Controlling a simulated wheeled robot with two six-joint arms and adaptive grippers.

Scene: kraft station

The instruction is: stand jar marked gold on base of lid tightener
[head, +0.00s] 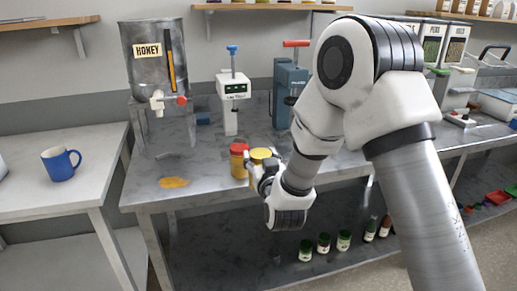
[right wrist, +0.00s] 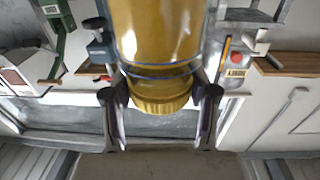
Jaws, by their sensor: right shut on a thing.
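The jar with the gold lid (head: 261,154) is held by my right gripper (head: 262,168) above the front of the steel bench. In the right wrist view its amber body (right wrist: 155,35) and gold lid (right wrist: 160,95) lie between the two fingers, which are shut on it. The jar's marking cannot be read. The lid tightener (head: 233,90), a white machine with a blue knob on top, stands further back, left of the jar and apart from it. Its lower part is visible, but the base is small and unclear. My left gripper is not in view.
A red-lidded jar (head: 239,161) is just left of the held jar. A blue machine with a red handle (head: 291,92) stands right of the tightener. A honey tank (head: 150,60) stands left, near an orange patch (head: 173,182).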

